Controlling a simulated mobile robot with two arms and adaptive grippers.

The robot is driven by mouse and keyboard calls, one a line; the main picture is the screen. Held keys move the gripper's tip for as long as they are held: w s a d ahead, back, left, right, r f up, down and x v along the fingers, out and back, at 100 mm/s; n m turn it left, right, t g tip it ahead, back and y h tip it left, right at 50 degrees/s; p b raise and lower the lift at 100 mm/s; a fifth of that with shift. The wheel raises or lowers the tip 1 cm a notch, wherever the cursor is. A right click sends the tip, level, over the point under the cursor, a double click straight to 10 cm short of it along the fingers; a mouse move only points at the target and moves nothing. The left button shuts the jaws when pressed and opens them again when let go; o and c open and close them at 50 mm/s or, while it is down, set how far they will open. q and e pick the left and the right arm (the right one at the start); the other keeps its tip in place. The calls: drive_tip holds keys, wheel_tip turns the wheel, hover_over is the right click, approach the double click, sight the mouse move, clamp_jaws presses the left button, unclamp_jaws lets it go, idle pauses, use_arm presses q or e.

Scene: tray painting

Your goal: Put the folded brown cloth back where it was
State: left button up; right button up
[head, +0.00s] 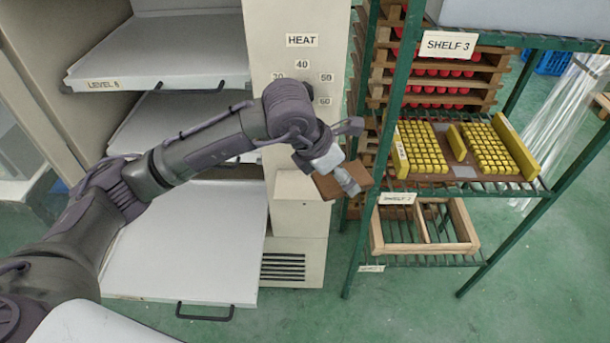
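My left gripper (346,180) hangs in front of the shelf rack's left green post, right of the beige cabinet. It is shut on the folded brown cloth (327,187), which shows on both sides of the fingers. The cloth is held in the air, somewhat tilted, left of the yellow blocks on the middle shelf. My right gripper is not in view.
The green rack (396,118) holds red pieces (440,88) in wooden trays, yellow blocks (422,148) on a brown base, and an empty wooden frame (455,222) below. The cabinet's heat dial (302,83) and pulled-out white trays (190,245) are left. Green floor is clear below.

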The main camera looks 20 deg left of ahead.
use_arm(q)
drive_tip(key=p, duration=0.3)
hover_over(309, 184)
drive_tip(key=s+a, duration=0.1)
drive_tip(key=s, duration=0.1)
drive_tip(key=f, duration=0.6)
drive_tip(key=shift+w+f, duration=0.2)
drive_tip(key=shift+f, duration=0.1)
drive_tip(key=shift+a+f, duration=0.15)
drive_tip(key=shift+f, duration=0.1)
wheel_tip(309, 184, down, 3)
drive_tip(key=shift+f+p, duration=0.15)
drive_tip(key=shift+p, duration=0.5)
drive_tip(key=shift+f, duration=0.25)
drive_tip(key=o, duration=0.8)
drive_tip(key=shift+c, duration=0.2)
